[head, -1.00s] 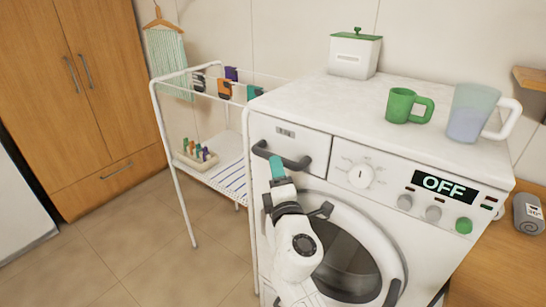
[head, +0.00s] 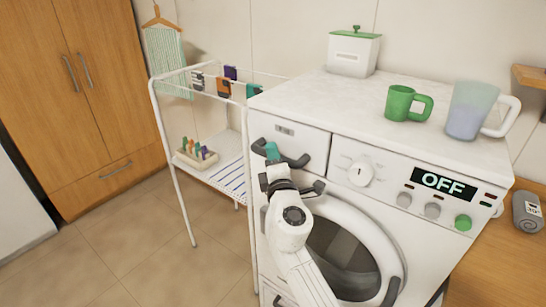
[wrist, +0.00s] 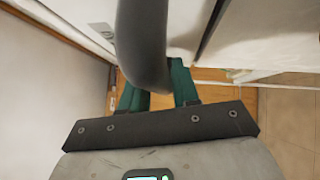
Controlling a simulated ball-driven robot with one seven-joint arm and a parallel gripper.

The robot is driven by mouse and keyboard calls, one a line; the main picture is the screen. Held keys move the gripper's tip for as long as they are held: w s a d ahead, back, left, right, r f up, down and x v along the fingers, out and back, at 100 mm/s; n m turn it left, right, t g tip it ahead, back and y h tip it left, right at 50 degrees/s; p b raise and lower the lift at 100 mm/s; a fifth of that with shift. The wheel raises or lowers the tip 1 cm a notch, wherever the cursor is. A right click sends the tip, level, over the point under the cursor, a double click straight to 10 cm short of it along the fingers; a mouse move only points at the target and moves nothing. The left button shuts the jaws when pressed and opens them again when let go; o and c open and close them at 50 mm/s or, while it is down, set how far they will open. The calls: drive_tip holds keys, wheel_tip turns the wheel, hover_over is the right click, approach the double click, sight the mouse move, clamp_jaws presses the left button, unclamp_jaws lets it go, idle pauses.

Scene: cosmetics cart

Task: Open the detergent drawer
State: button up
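The detergent drawer (head: 290,134) is the white front panel at the upper left of the washing machine, and it looks closed. Its dark curved handle (head: 296,161) shows in the head view. The handle (wrist: 142,40) also looms large and close in the wrist view, partly covering the left finger. My gripper (head: 271,151) is at the left end of the handle, with its green fingertips up against or just beside it. In the wrist view my gripper (wrist: 158,88) has its two fingers apart. I cannot tell whether they touch the handle.
A green mug (head: 402,103), a pitcher (head: 470,110) and a white box with a green lid (head: 353,55) stand on the machine top. A drying rack (head: 172,150) stands close on the left. The floor in front of the rack is clear.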

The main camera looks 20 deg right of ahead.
clamp_jaws()
drive_tip(key=s+a+b, duration=0.2)
drive_tip(key=s+a, duration=1.1)
drive_tip(key=a, duration=0.5)
drive_tip(key=shift+f, duration=0.1)
drive_tip(key=shift+o, duration=2.2)
unclamp_jaws()
drive_tip(key=s+a+f+b, duration=0.1)
drive_tip(key=s+b, duration=0.1)
drive_tip(key=s, duration=0.8)
drive_tip(key=shift+s+a+f, duration=0.2)
drive_tip(key=shift+s+a, duration=0.15)
